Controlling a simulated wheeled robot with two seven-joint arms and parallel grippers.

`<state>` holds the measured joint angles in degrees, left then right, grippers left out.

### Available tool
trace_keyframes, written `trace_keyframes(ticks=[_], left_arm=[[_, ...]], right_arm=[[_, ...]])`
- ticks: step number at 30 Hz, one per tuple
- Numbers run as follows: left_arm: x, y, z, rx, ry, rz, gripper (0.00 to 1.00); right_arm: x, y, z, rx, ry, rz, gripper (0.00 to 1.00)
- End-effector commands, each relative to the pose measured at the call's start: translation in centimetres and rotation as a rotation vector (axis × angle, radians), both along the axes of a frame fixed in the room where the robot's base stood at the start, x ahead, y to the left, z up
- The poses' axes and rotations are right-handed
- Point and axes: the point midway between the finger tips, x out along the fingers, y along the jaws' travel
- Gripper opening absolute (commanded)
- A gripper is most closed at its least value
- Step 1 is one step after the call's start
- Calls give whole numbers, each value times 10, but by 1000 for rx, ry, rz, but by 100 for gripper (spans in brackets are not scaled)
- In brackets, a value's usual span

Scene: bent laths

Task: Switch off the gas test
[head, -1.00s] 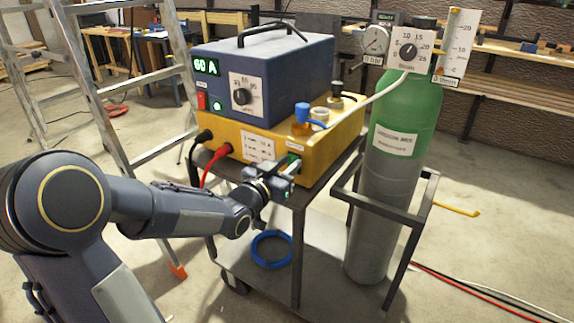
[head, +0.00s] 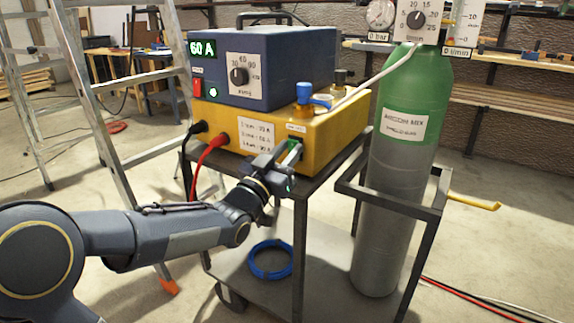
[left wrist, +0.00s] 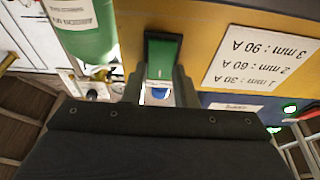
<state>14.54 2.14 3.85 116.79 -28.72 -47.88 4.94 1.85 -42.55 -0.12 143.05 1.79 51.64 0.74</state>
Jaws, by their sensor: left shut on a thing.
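The gas test switch (head: 294,147) is a green rocker in a dark frame on the front of the yellow unit (head: 330,138), under a small white label. In the left wrist view the green rocker (left wrist: 163,55) is upper middle, the picture upside down. My left gripper (head: 285,162) is at the switch, one finger on each side of its near end, shut on it; the fingers (left wrist: 160,95) hide the exact contact. The flow gauge (head: 465,30) reads 0 l/min and the pressure gauge (head: 380,14) 0 bar. My right gripper is not in view.
The blue power source (head: 300,60) shows 60 A with a lit green lamp. Black and red cables (head: 208,152) plug in left of my gripper. A green and grey gas bottle (head: 395,190) stands right. A ladder (head: 95,90) is at left. A blue coil (head: 270,260) lies on the lower shelf.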

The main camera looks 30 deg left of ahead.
Motion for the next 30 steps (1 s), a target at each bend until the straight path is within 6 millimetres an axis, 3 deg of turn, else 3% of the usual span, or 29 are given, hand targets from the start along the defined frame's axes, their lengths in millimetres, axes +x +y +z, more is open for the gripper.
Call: trace_keyframes(ticks=[6, 7, 12, 22, 30], left_arm=[[0, 0, 0, 0, 4, 0, 3], [0, 0, 0, 0, 4, 0, 28], [0, 0, 0, 0, 4, 0, 47], [-5, 1, -1, 0, 3, 1, 47], [-47, 5, -13, 1, 5, 2, 47]], right_arm=[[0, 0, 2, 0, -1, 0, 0], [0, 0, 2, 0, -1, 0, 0], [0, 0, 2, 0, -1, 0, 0], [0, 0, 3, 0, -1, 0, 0], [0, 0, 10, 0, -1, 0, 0]])
